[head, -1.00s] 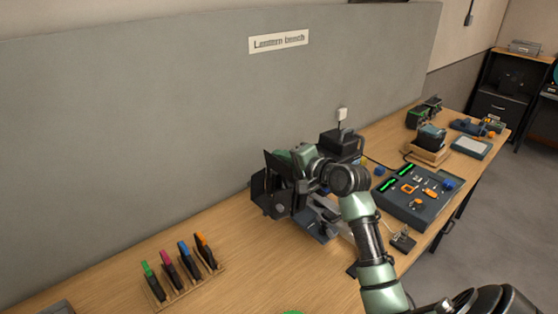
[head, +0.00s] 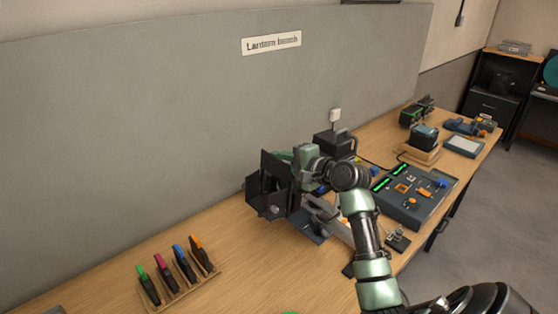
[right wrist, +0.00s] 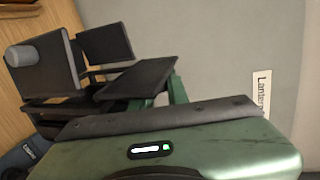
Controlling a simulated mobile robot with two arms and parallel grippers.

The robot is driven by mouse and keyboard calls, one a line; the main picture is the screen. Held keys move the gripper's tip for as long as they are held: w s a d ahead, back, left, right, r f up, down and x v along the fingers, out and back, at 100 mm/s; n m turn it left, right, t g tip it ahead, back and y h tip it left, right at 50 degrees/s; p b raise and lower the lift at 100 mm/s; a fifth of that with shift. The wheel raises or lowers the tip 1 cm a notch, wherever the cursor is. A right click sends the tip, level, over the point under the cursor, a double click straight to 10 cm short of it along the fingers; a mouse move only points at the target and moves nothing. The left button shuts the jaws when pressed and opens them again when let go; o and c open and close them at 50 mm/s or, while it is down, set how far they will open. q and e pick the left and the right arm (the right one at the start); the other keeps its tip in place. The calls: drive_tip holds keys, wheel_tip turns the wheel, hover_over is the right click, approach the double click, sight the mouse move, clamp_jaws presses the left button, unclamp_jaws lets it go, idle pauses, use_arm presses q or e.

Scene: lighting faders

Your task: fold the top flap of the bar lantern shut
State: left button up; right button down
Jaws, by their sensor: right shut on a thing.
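The bar lantern (head: 268,202) is a dark fixture with flat black flaps, standing on the bench near the grey wall panel. My right gripper (head: 292,157) is at its upper side, coming in from the right. In the right wrist view the top flap (right wrist: 138,78) is a dark plate reaching the green finger (right wrist: 176,88) of my right gripper, which is shut on it. The flap stands out from the lantern at an angle. Two other flaps show beyond it, one with a grey knob (right wrist: 20,54). The exact contact is partly hidden. My left gripper is out of view.
A wooden rack (head: 182,288) with several coloured-tipped pieces stands at front left. A dark fader panel (head: 405,205) with green strips lies to the right. A black box (head: 333,143) stands behind my right wrist. The bench between rack and lantern is clear.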

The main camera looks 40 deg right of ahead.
drive_tip(key=c, duration=1.4)
unclamp_jaws()
drive_tip(key=shift+o, duration=0.2)
drive_tip(key=shift+f, duration=0.1)
